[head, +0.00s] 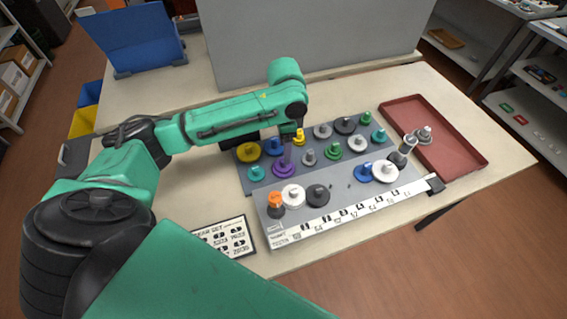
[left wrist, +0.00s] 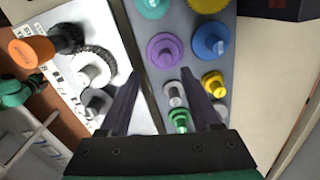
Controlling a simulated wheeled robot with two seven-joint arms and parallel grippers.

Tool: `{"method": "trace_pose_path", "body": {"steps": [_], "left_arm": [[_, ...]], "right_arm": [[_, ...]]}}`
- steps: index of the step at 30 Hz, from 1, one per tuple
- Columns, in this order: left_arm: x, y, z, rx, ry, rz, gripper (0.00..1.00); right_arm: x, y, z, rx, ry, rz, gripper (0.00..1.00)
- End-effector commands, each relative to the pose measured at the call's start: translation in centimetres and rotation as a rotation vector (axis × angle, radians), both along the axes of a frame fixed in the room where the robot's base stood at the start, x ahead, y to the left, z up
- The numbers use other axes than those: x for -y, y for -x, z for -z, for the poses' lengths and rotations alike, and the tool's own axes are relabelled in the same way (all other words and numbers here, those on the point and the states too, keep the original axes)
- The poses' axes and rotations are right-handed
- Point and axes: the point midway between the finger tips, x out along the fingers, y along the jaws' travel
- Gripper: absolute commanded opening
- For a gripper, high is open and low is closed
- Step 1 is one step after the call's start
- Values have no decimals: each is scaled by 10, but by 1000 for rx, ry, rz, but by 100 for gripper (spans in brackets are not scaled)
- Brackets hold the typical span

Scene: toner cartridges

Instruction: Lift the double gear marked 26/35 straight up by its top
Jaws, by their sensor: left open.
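Several double gears stand on a blue-grey mat (head: 253,187) and a light grey board (head: 275,233). The markings are too small to read, so I cannot tell which gear is 26/35. My left gripper (head: 287,150) is open and points down over the mat, near a purple gear (head: 284,170). In the left wrist view, the open fingers (left wrist: 160,73) point toward the purple gear (left wrist: 165,50), which lies just beyond their tips. A small grey gear (left wrist: 175,92) and a green gear (left wrist: 180,118) show between the fingers. My right gripper is not in view.
A blue gear (head: 273,147) and yellow gears (head: 248,152) stand close by. A printed card (head: 225,238) lies at front left. A grey panel (head: 310,50) stands behind.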

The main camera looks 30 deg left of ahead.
Motion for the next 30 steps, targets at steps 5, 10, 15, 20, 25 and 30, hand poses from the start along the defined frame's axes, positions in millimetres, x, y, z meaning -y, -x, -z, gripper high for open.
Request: {"method": "trace_pose_path", "body": {"steps": [5,10,15,20,25,30], "left_arm": [[-2,0,22,-1,-2,-2,64],[-5,0,55,-2,-1,-1,64],[-6,-1,64,2,-2,1,64],[-6,0,64,2,-1,1,42],[-6,-1,64,2,-1,0,0],[-6,-1,63,2,-1,0,0]], "right_arm": [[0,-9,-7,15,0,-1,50],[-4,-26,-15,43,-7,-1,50],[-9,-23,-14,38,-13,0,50],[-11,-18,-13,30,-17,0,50],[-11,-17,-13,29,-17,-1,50],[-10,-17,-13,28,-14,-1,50]]}}
